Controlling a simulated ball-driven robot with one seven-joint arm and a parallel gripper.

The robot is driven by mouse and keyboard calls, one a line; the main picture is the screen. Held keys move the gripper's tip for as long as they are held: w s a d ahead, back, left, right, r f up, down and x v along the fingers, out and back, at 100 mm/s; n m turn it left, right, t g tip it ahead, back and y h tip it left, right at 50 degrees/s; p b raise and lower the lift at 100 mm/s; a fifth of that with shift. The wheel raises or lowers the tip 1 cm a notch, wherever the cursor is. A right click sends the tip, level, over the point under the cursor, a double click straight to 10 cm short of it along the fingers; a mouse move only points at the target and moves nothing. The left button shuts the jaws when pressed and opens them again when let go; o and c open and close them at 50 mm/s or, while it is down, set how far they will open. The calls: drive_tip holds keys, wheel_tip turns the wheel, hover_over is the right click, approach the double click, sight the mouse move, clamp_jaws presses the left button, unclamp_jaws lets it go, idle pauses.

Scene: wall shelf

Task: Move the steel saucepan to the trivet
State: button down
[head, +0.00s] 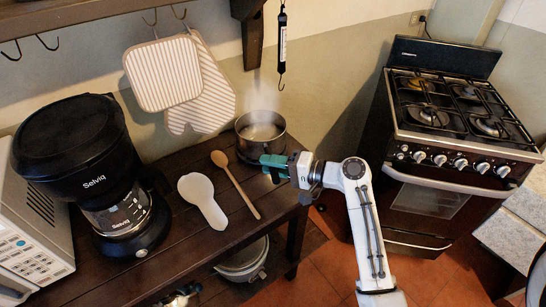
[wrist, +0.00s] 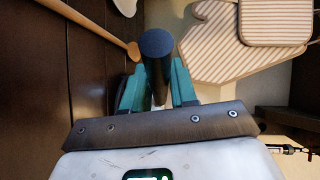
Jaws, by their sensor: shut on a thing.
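The steel saucepan (head: 261,130) is upright at the back right corner of the dark wooden table, with steam rising from it. I cannot tell whether it rests on the table or hangs just above it. My gripper (head: 272,163) reaches in from the right at the pan's near side. In the wrist view its teal fingers (wrist: 158,92) are shut on the dark round handle (wrist: 157,46) of the saucepan. The pan's body is not visible in the wrist view. I cannot make out a trivet in either view.
A wooden spoon (head: 236,185) and a white spoon rest (head: 202,200) lie left of my gripper. A black coffee maker (head: 88,160) stands further left. Striped oven mitts (head: 180,80) hang behind. A hanging scale (head: 282,45) is above the pan. A stove (head: 450,110) stands right.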

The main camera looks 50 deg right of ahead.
drive_tip(key=shift+r, duration=0.1)
drive_tip(key=c, duration=0.9)
unclamp_jaws()
drive_tip(key=shift+f, duration=0.2)
